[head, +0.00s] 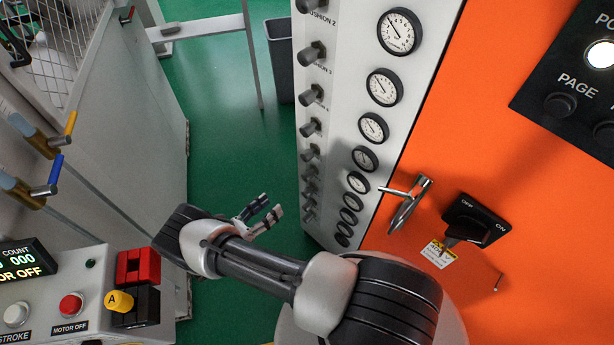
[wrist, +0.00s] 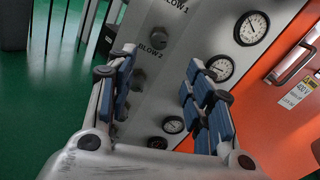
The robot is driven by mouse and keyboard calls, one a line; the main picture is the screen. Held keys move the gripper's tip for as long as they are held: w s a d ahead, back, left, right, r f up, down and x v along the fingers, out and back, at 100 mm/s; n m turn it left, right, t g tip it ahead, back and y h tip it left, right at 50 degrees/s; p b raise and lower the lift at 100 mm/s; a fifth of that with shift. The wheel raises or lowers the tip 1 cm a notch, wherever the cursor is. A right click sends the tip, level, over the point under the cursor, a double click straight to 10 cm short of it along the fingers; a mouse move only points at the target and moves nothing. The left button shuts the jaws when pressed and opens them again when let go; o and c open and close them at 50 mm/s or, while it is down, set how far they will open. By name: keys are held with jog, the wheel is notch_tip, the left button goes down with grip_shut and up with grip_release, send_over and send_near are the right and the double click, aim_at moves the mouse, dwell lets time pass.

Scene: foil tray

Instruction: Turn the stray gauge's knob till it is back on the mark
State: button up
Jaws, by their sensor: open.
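A white panel (head: 340,75) carries a column of round gauges, such as the top one (head: 399,31), and a column of grey knobs (head: 311,53) to their left. Needles show on the nearer gauges; I cannot tell which gauge is off its mark. My gripper (head: 270,208) is open and empty, left of the lower knobs. In the wrist view, a knob (wrist: 158,38) near the BLOW 1 and BLOW 2 labels shows between my fingers, beyond the tips and apart from them. Gauges (wrist: 252,28) and (wrist: 219,67) lie right of it. My left finger partly hides another knob.
An orange cabinet face (head: 480,130) with a metal handle (head: 408,203) and a black OFF/ON switch (head: 470,220) adjoins the panel on the right. A control box with a red button (head: 71,305) stands lower left. Green floor (head: 225,130) is open left of the panel.

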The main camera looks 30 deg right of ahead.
aim_at(304, 179)
jog(key=x, duration=1.7)
jog(key=shift+d+f+b, duration=0.2)
jog(key=shift+f+b, duration=0.1)
jog(key=shift+b, duration=0.1)
jog(key=c, duration=1)
jog(key=shift+c, duration=0.2)
jog(key=m+b, duration=0.1)
jog(key=m, duration=0.2)
jog(key=shift+w+b, duration=0.1)
jog(key=shift+b, duration=0.2)
jog(key=shift+m+b, duration=0.65)
jog(key=shift+m, duration=1.65)
